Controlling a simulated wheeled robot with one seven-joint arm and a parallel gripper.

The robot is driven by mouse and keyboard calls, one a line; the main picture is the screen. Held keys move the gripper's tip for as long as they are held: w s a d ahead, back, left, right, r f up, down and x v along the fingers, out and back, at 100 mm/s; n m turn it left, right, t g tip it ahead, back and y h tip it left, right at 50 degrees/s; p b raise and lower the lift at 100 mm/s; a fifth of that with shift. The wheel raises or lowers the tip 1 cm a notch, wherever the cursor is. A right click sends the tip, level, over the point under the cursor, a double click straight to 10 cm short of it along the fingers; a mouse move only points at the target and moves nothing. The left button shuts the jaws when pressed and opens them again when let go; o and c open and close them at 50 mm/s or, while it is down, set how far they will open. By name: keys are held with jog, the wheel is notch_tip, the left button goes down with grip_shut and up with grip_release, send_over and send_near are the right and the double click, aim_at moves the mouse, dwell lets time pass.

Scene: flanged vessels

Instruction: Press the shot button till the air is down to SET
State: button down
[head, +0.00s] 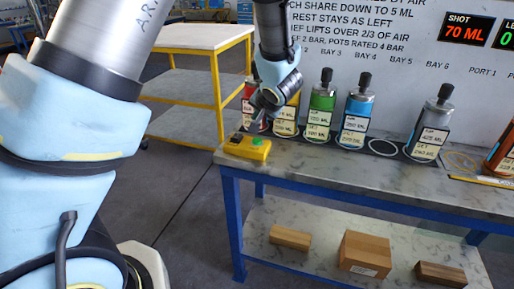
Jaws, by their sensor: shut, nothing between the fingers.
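A yellow button box (240,149) sits at the bench's front left corner, with a green button (257,141) and a dark button or knob on top. My gripper (255,119) is shut and empty, pointing down above and slightly behind the box; contact cannot be told. Flanged vessels stand in a row: red (249,90), yellow (285,127) partly behind my gripper, green (322,101), blue (357,107) and grey (434,118). The grey label appears to read AIR 425 ML, SET 240 ML; other labels are too small to read surely. The shot display (467,29) reads 70 ML.
An empty ring (383,147) lies between the blue and grey vessels. An orange vessel (501,155) is cut off at right. The bench (330,165) is clear along its front. Boxes (364,254) lie on its lower shelf. A yellow-framed cart (190,38) stands behind left.

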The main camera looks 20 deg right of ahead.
jog(key=b, duration=0.3)
send_over(257, 142)
notch_tip(257, 142, down, 4)
jog(key=shift+f, duration=0.6)
jog(key=shift+f, duration=0.1)
dwell(1.3)
jog(key=shift+f, duration=0.3)
